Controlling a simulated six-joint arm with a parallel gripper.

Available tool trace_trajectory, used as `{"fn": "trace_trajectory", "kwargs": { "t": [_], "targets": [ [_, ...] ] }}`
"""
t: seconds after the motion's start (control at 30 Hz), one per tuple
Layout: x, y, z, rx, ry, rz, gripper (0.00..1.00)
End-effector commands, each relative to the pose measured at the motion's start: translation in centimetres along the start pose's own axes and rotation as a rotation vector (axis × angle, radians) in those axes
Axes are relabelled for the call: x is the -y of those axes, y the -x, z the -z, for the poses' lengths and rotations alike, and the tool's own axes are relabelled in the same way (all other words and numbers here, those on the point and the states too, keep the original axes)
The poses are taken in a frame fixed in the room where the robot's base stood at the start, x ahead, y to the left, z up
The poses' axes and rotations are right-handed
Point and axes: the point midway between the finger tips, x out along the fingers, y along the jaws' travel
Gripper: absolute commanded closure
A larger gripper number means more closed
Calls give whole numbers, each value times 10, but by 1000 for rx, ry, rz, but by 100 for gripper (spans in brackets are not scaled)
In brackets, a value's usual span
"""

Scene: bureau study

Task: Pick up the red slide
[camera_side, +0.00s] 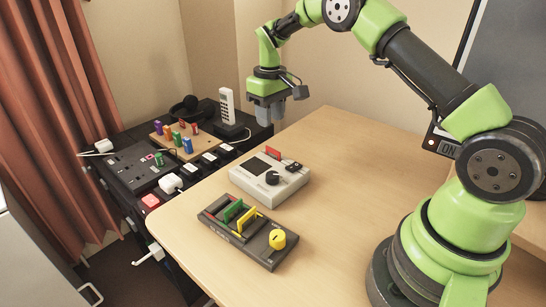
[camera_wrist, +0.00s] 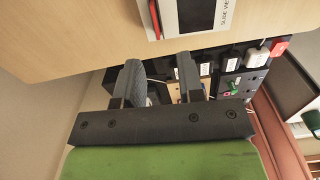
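The red slide (camera_side: 273,153) stands upright at the back of the white slide viewer (camera_side: 254,183), with its top part showing. In the wrist view the red slide (camera_wrist: 155,18) is a thin upright strip at the top, beside the viewer's dark screen (camera_wrist: 197,12). My gripper (camera_side: 266,113) hangs in the air above and behind the viewer, in the side view above the black desk unit. In the wrist view my gripper's (camera_wrist: 160,76) two grey fingers are apart with nothing between them. The slide's lower part is hidden in the viewer.
A pegboard (camera_side: 161,140), a white phone (camera_side: 227,108) and sockets fill the black surface. The wooden desk is clear at right.

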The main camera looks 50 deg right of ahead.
Motion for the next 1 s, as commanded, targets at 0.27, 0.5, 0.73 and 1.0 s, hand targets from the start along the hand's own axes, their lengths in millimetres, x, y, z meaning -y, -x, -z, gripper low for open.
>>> {"fn": "trace_trajectory", "kwargs": {
  "t": [0.27, 0.5, 0.73, 1.0],
  "targets": [
    [-1, -40, -1, 4, -1, 0, 65],
    [-4, -64, -6, 6, -2, 1, 65],
    [-6, -93, -8, 2, -2, 1, 65],
    [-6, -95, -7, 0, -1, 1, 67]
  ]
}}
